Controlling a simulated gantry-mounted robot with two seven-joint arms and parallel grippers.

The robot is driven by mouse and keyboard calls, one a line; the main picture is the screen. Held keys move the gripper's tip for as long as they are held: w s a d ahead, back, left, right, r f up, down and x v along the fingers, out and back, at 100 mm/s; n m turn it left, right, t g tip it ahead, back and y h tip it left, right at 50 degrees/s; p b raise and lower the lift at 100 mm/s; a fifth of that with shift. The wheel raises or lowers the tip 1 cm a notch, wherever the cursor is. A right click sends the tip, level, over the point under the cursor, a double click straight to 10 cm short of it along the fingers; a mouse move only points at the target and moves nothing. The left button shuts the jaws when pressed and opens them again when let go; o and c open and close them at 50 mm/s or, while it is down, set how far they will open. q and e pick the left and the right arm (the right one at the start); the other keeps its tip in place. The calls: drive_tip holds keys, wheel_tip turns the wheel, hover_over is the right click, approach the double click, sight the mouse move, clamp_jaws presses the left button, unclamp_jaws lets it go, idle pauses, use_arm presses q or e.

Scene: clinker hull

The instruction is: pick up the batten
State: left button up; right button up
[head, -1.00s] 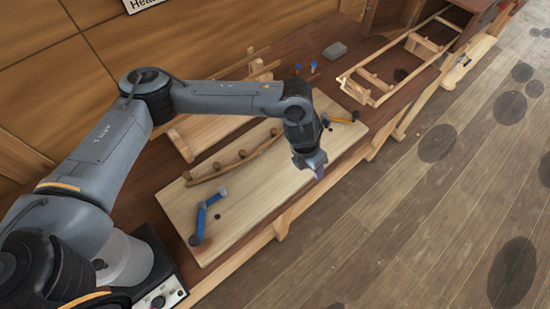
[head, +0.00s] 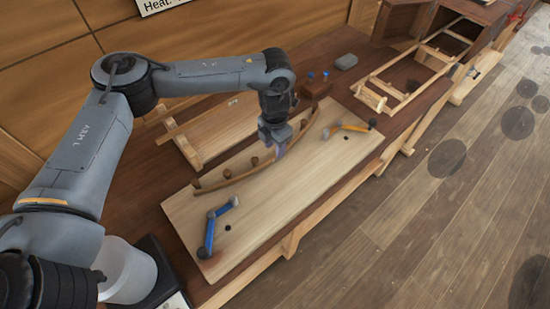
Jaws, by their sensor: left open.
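The batten (head: 233,178) is a thin, curved brown wooden strip. It lies along a row of short pegs on the pale board (head: 255,210) in the head view. My left gripper (head: 279,152) points down over the right-hand part of the batten and hides a piece of it. The gripper is open. I cannot tell whether its fingers are around the batten or just above it. My right gripper is not in view.
A blue-handled tool (head: 210,229) lies on the board's near left, and an orange-handled one (head: 352,128) at its right end. A wooden ladder-like frame (head: 410,97) and a grey block (head: 346,62) stand on the bench farther right. The board's front middle is clear.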

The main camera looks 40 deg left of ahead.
sight(274, 157)
use_arm(q)
drive_tip(key=shift+a+f+b, duration=0.15)
drive_tip(key=shift+f, duration=1.2)
drive_tip(key=shift+a+f+b, duration=0.1)
drive_tip(key=shift+f+b, duration=0.05)
drive_tip(key=shift+f, duration=1.2)
clamp_jaws()
